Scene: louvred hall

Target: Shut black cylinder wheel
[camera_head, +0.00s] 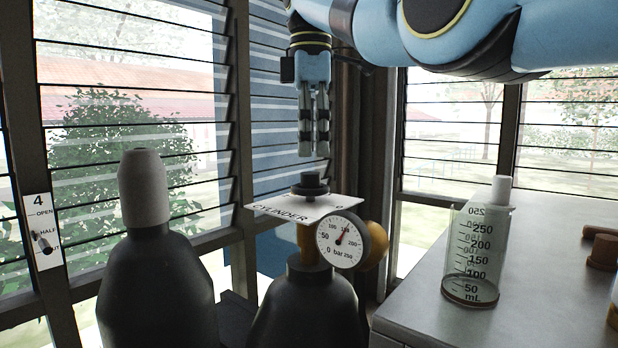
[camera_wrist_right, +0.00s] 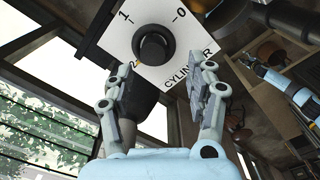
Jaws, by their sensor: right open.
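The black wheel (camera_head: 310,185) sits on top of a dark gas cylinder (camera_head: 306,310), above a white plate (camera_head: 325,207) lettered CYLINDER. In the right wrist view the wheel (camera_wrist_right: 153,47) is seen from above, with 0, 1 and 2 marked around it. A small orange mark shows at its edge near the 2. A round gauge (camera_head: 342,238) in bar hangs below the plate, its needle up and slightly right. My right gripper (camera_head: 314,152) points down, open and empty, above the wheel and apart from it. A light blue arm, apparently my left, shows at right in the wrist view; its jaws are unclear.
A second dark cylinder with a pale cap (camera_head: 143,190) stands at left. Louvred windows stand behind. A lever plate (camera_head: 43,232) marked 4 is at far left.

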